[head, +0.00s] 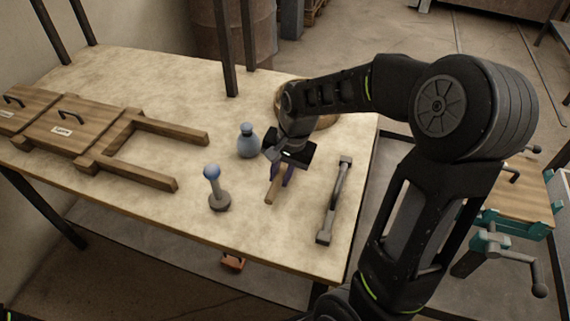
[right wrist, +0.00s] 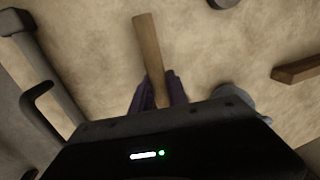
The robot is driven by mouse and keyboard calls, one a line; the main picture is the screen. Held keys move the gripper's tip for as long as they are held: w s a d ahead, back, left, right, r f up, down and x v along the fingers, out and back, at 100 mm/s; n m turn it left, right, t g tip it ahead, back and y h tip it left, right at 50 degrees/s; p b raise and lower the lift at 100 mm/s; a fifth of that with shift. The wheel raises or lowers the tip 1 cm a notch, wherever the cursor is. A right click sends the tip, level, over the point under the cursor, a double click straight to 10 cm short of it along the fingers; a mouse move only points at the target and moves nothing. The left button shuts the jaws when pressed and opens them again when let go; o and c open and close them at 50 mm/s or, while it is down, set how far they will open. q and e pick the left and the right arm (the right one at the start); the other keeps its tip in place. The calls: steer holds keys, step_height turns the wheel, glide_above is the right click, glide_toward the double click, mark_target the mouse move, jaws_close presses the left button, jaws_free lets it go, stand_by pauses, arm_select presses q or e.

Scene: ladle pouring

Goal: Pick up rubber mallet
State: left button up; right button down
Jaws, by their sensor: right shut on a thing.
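My right gripper (head: 281,177) is shut on a wooden handle (head: 271,192), low over the table. The handle sticks out between the purple-tinted fingers toward the table's front edge. In the right wrist view the handle (right wrist: 149,45) runs up from between the fingers (right wrist: 160,92). I take it for the rubber mallet's handle, but the head of the tool is hidden by the gripper in both views. I cannot tell whether the handle still touches the table. My left gripper does not show.
A blue-grey bottle-shaped thing (head: 248,142) stands just left of the gripper. A blue-knobbed tool (head: 214,188) stands further left. A grey metal bar (head: 334,200) lies on the right.

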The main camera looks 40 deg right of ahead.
mark_target(280, 171)
step_height(280, 171, up, 10)
steer(key=shift+r, duration=0.1)
stand_by(0.4)
stand_by(0.5)
